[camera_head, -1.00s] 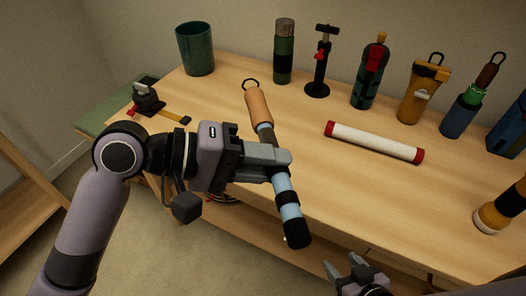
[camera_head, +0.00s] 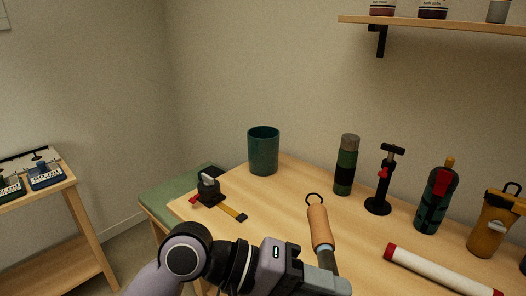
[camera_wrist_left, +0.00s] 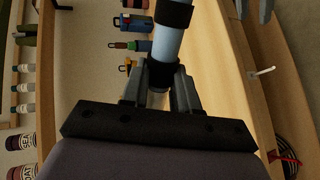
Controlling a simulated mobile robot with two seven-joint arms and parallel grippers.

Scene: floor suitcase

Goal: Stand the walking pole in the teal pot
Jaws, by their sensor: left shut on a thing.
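The teal pot (camera_head: 263,152) stands upright at the back left of the wooden table. The walking pole (camera_head: 320,228) has a cork-coloured handle with a black loop at its top, and its lower part is cut off by the head view's bottom edge. My left gripper (camera_head: 325,282) is shut on the pole. In the left wrist view the pole's light blue shaft with black bands (camera_wrist_left: 168,40) runs up between the fingers of my left gripper (camera_wrist_left: 160,88). A little of my right gripper (camera_wrist_left: 253,8) shows at the top of the wrist view.
A green flask (camera_head: 346,166), a black pump (camera_head: 384,180), a green bottle (camera_head: 437,200) and a mustard bottle (camera_head: 494,222) stand to the right. A white tube with red ends (camera_head: 440,272) lies in front of them.

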